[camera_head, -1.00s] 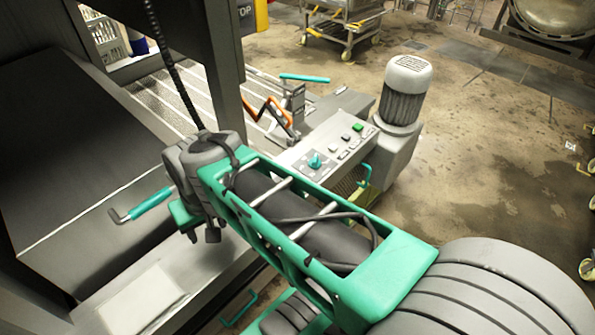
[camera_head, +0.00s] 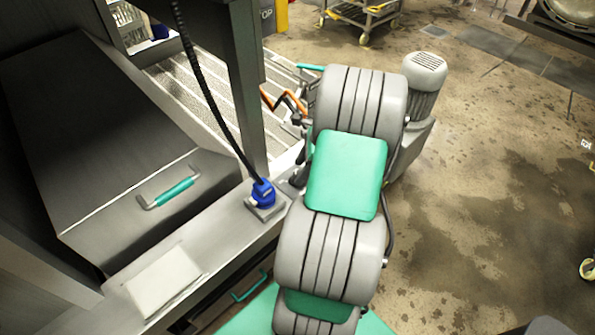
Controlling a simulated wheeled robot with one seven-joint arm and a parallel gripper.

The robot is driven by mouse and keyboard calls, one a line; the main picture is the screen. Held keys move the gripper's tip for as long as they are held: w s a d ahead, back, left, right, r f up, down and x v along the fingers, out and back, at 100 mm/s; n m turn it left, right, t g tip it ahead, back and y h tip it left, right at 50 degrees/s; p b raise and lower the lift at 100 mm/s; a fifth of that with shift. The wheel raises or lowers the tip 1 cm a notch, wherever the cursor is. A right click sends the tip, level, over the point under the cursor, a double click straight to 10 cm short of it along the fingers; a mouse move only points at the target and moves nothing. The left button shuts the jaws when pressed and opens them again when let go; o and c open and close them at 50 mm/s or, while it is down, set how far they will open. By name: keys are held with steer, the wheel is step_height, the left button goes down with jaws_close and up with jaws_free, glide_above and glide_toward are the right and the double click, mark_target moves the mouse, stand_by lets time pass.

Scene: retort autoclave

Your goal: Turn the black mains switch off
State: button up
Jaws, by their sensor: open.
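I cannot make out the black mains switch. My own arm, with thick grey ribbed links and green parts, fills the middle of the view and covers the area where the control panel was seen earlier.
A blue plug (camera_head: 263,193) on a black coiled cable (camera_head: 213,88) sits on the metal ledge left of my arm. A steel box (camera_head: 110,150) with a teal handle (camera_head: 168,193) is at left. A grey motor (camera_head: 424,75) stands behind my arm. Wet floor (camera_head: 490,190) at right is open.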

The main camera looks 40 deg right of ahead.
steer(key=x, duration=0.2)
steer(key=shift+w+a+f, duration=0.1)
steer(key=shift+f, duration=0.15)
jaws_close()
stand_by(0.5)
